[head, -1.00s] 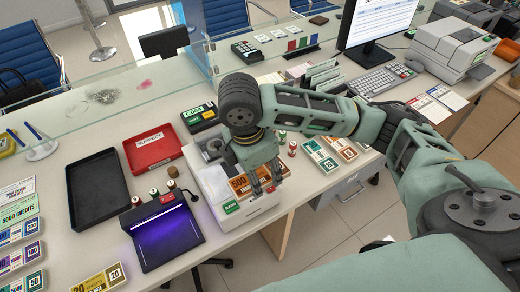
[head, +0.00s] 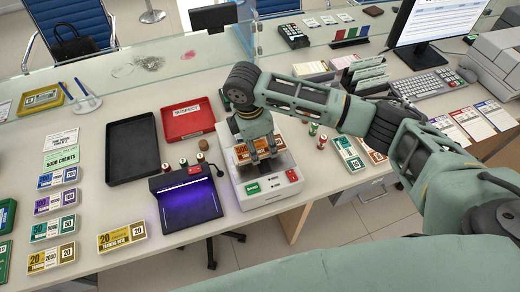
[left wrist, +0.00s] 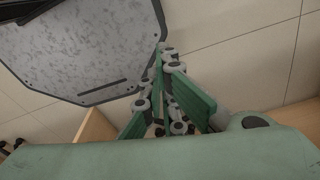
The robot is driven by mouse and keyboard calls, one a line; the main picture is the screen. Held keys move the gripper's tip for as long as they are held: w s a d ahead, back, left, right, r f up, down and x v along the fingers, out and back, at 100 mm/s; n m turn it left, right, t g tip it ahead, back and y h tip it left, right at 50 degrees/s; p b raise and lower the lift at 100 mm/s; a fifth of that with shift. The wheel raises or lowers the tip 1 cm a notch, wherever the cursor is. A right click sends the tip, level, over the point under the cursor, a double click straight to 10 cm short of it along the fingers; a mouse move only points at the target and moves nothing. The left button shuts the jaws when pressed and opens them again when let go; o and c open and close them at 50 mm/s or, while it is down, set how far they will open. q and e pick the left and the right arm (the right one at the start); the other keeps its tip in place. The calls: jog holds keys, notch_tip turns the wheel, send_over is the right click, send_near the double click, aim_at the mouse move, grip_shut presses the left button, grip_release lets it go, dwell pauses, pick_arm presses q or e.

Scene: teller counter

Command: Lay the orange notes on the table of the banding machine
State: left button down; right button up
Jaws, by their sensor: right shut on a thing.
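The orange notes (head: 241,152) are a banded bundle in my right gripper (head: 263,157). The gripper points down and is shut on them. They are over the top of the white banding machine (head: 284,191), which has a green label on its front. The arm and fingers hide part of the notes and of the machine's table. I cannot tell whether the notes touch the table. My left gripper (left wrist: 168,105) shows only in the left wrist view, with green fingers against floor and a grey plate. No object shows between them, and their opening is unclear.
A purple-lit device (head: 188,207) stands just left of the machine. A black tray (head: 132,178) and a red suspect tray (head: 187,133) lie behind it. Several note bundles lie at left; green-white notes (head: 349,153) lie at right. A glass screen (head: 120,85) runs along the back.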

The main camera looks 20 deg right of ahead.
aim_at(259, 148)
notch_tip(259, 148, down, 3)
jog(key=shift+f+p, duration=0.15)
jog(key=shift+p, duration=0.35)
pick_arm(q)
jog(key=shift+w+a+r, duration=0.15)
jog(key=shift+a+r, duration=0.4)
pick_arm(e)
jog(key=shift+f, duration=0.15)
jog(key=o, duration=1.3)
jog(key=shift+f, duration=0.15)
jog(key=r+b, duration=0.1)
jog(key=r, duration=0.2)
jog(key=a+r+b, duration=0.1)
jog(key=r, duration=0.3)
jog(key=r+b, duration=0.1)
jog(key=r, duration=0.3)
jog(key=shift+a, duration=0.35)
pick_arm(q)
jog(key=shift+f, duration=1.5)
pick_arm(e)
jog(key=shift+s+r, duration=0.1)
jog(key=shift+r, duration=0.55)
